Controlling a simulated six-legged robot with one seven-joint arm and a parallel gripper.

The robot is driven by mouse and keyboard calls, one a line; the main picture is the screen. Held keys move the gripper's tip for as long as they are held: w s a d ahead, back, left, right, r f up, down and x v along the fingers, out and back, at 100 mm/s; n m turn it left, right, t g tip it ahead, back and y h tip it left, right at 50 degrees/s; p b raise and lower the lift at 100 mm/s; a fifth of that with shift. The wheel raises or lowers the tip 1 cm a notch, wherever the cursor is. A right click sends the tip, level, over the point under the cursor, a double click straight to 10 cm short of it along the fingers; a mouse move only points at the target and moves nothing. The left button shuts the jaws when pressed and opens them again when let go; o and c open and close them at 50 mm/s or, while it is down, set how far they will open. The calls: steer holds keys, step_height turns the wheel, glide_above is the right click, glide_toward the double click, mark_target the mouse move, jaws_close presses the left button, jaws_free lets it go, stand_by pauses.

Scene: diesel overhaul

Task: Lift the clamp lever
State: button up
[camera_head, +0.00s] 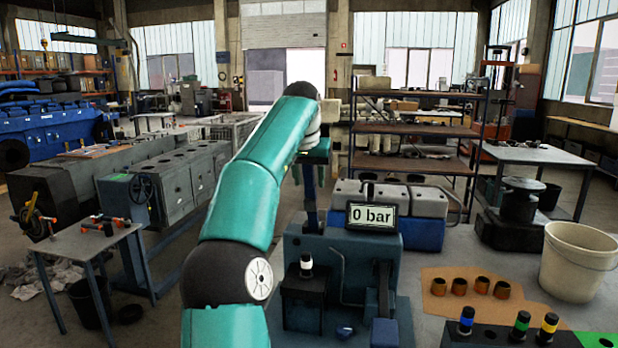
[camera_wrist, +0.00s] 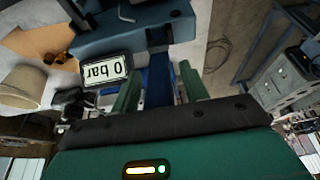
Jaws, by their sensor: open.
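The blue-grey test rig (camera_head: 335,262) stands in the middle of the head view, its display (camera_head: 371,216) reading 0 bar. An upright dark blue bar (camera_head: 310,207) rises from the rig's top; it may be the clamp lever, though a bent grey rod (camera_head: 341,272) also shows on the front. My gripper (camera_head: 309,176) points down over the top of the bar. In the wrist view my open gripper (camera_wrist: 158,80) has its two green fingers apart, with blue bar-like parts (camera_wrist: 160,84) between or behind them. I cannot tell whether they touch.
A grey-lidded blue block (camera_head: 410,212) stands behind the rig. At the right are a cardboard sheet (camera_head: 440,302) with several bronze rings, a dark rack with capped pieces (camera_head: 466,321) and a beige bucket (camera_head: 577,262). A small table (camera_head: 80,247) stands at the left.

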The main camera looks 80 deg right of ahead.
steer(key=shift+r, duration=0.1)
steer(key=shift+v, duration=3.7)
